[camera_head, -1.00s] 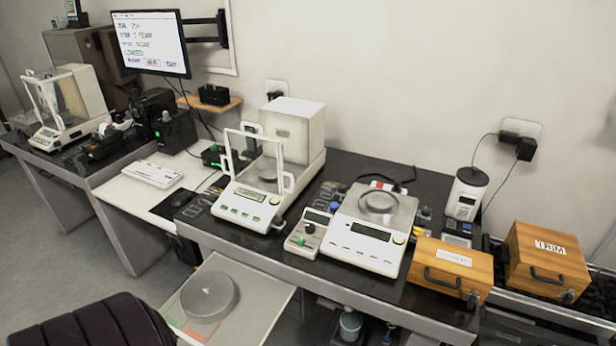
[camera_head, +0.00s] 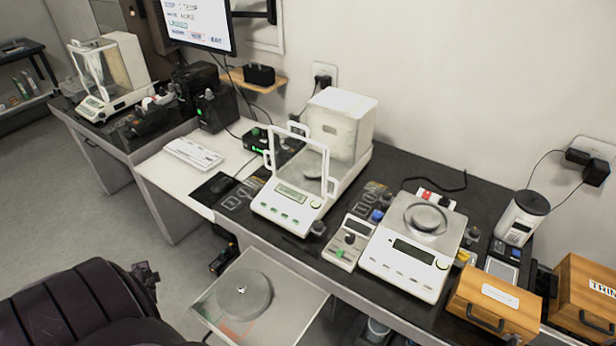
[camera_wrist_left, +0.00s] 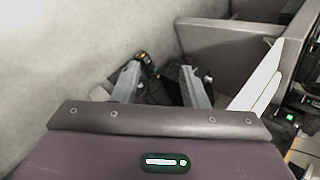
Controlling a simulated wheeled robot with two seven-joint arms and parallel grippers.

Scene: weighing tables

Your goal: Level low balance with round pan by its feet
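The low balance (camera_head: 413,246) stands on the dark table right of centre in the head view. It is white, with a display, front buttons and a round metal pan (camera_head: 425,217) on top. Its feet and any level bubble are too small or hidden to make out. My left gripper shows in the left wrist view (camera_wrist_left: 162,68), with its two grey fingers apart and nothing between them. It is low, in front of the tables and away from the balance. In the head view a dark arm of mine fills the lower left. My right gripper is in neither view.
A glass-shielded balance (camera_head: 300,195) stands left of the low balance, with a small grey device (camera_head: 350,241) between them. A wooden box (camera_head: 495,302) sits close on its right. A pull-out shelf (camera_head: 290,310) with a round grey disc (camera_head: 244,294) juts out below the table.

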